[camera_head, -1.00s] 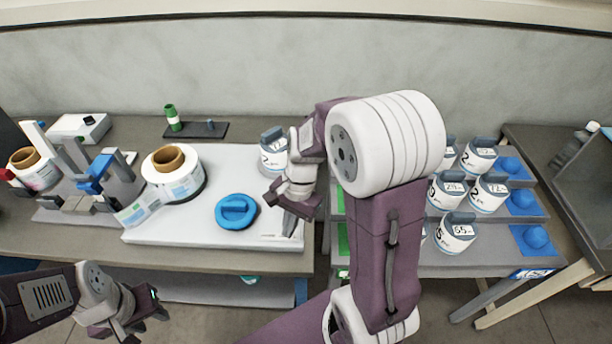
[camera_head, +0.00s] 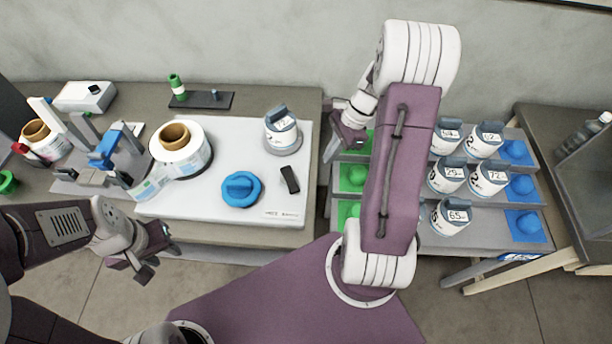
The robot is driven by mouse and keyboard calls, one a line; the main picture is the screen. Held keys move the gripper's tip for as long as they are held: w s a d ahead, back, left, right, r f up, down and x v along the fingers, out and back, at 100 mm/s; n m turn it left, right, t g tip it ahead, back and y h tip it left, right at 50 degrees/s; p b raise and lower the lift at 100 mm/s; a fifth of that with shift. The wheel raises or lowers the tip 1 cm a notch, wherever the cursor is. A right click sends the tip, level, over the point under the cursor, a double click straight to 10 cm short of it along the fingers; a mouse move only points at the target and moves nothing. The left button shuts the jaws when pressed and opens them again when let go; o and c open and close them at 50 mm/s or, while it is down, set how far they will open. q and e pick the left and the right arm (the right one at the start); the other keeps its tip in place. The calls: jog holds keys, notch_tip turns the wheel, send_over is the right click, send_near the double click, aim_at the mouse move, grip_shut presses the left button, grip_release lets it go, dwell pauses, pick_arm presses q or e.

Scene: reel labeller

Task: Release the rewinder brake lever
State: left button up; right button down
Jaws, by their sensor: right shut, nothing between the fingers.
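The white base plate (camera_head: 200,204) carries a label reel (camera_head: 182,148) on a brown core, a round blue knob (camera_head: 241,189) and a small black bar (camera_head: 290,179) near its right side. I cannot tell for sure which part is the brake lever. A red handle (camera_head: 20,148) shows by the other reel (camera_head: 42,141) at the far left. My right gripper (camera_head: 331,150) is shut and empty, just right of the plate. My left gripper (camera_head: 158,262) is open and empty, in front of the table's front edge.
A grey-lidded canister (camera_head: 281,131) stands at the plate's back right. Several similar canisters (camera_head: 447,176) stand on the stepped rack to the right, with green and blue domes. A blue clamp and grey posts (camera_head: 105,148) rise left of the plate. The plate's front right is clear.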

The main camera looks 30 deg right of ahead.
aim_at(290, 180)
jog(key=a+f, duration=0.4)
jog(key=f, duration=0.1)
jog(key=a+f, duration=0.3)
jog(key=shift+w, duration=0.3)
jog(key=shift+a+r, duration=0.1)
jog(key=shift+a, duration=0.2)
jog(key=shift+d, duration=0.1)
